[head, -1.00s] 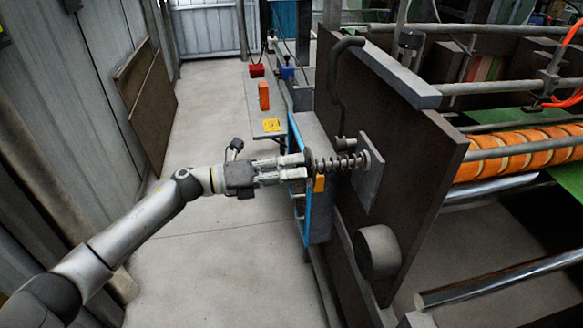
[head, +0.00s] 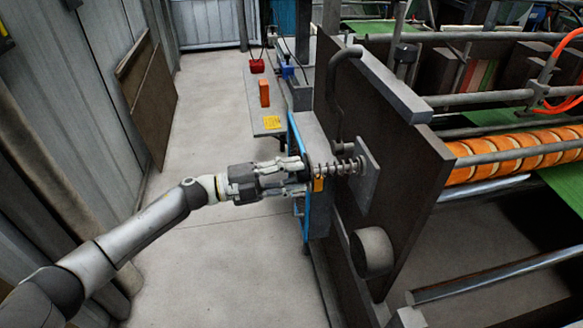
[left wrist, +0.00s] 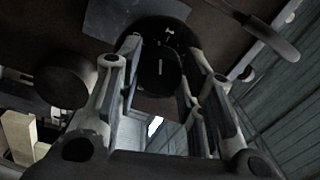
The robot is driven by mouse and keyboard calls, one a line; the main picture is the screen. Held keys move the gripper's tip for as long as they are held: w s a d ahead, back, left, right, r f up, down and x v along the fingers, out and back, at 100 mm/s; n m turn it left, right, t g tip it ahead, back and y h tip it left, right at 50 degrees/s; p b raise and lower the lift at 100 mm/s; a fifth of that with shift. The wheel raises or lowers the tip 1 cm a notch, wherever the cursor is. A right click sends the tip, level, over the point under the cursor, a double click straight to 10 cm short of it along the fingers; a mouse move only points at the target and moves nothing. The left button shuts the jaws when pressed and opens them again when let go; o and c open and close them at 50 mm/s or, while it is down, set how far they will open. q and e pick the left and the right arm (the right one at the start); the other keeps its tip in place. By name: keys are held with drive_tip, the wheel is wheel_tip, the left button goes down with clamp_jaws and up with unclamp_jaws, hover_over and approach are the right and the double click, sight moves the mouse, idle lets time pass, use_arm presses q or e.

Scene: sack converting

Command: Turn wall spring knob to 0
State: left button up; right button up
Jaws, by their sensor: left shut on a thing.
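The wall spring knob (head: 309,170) is a dark round disc at the left end of a coil spring (head: 338,168), which runs to a grey plate (head: 366,180) on the dark machine wall. My left gripper (head: 304,172) comes in from the left, its fingers shut on the knob. In the left wrist view the knob (left wrist: 158,70) shows as a dark round face with a pale mark, between the two fingers of my left gripper (left wrist: 162,80). A small yellow-orange tag (head: 318,184) hangs beside the spring. No readable number shows. My right gripper is out of view.
A bent dark handle (head: 335,90) stands above the spring, and a grey cylinder (head: 372,251) sticks out below it. A blue frame (head: 304,190) stands behind the knob. Orange rollers (head: 510,150) lie to the right. The floor (head: 215,260) on the left is clear.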

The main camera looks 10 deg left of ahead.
use_arm(q)
drive_tip(key=shift+n+p, duration=1.05)
drive_tip(key=shift+n, duration=0.95)
drive_tip(key=o, duration=1)
drive_tip(key=shift+a, duration=0.15)
drive_tip(key=v, duration=1.2)
drive_tip(key=shift+s, duration=0.15)
